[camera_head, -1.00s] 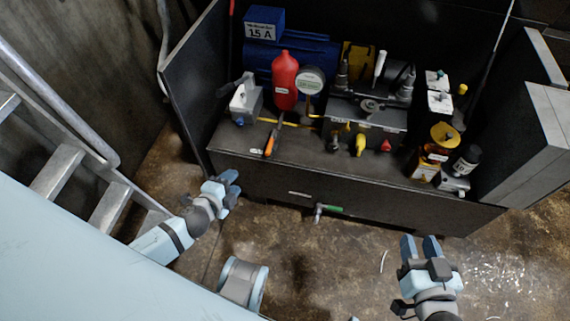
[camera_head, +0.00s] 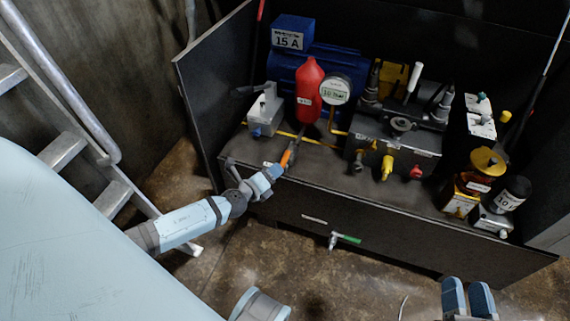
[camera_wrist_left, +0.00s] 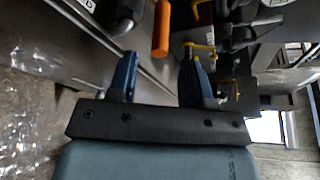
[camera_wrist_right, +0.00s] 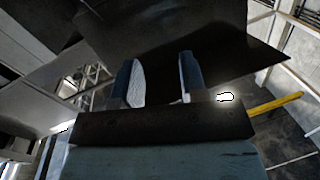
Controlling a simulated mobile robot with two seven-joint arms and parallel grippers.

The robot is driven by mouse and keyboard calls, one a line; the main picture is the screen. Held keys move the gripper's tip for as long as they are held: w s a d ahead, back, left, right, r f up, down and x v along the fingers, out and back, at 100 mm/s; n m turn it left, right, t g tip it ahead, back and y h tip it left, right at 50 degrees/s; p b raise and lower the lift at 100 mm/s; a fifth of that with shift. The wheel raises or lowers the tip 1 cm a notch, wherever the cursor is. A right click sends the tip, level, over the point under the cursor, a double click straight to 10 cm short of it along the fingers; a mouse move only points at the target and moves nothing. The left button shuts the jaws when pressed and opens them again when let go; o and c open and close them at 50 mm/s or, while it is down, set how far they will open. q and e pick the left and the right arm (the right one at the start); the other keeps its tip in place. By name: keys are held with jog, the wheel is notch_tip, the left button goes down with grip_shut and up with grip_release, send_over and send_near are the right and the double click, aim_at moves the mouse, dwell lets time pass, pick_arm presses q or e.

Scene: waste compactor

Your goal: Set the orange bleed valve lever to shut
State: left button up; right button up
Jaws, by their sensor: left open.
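The orange lever (camera_head: 289,154) is a long handle at the front left edge of the black bench, pointing toward me. My left gripper (camera_head: 274,173) is just below and in front of its end. In the left wrist view the orange handle (camera_wrist_left: 162,30) lies ahead of the left gripper (camera_wrist_left: 157,65), in line with the gap between its parted fingers, and no grip on it shows. My right gripper (camera_head: 468,286) is low at the right, in front of the bench. Its fingers are apart and empty in the right wrist view (camera_wrist_right: 158,72).
The bench (camera_head: 330,190) carries a red bottle (camera_head: 309,92), a gauge (camera_head: 335,89), a grey box (camera_head: 266,112) and a valve block with a yellow knob (camera_head: 387,167). A green-handled tap (camera_head: 346,238) sticks out in front. A metal ladder (camera_head: 70,155) stands at left.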

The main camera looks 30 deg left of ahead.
aim_at(285, 163)
pick_arm(q)
jog(key=x, duration=0.6)
jog(key=shift+w+f+b, duration=0.1)
jog(key=shift+w+b, duration=0.2)
grip_shut()
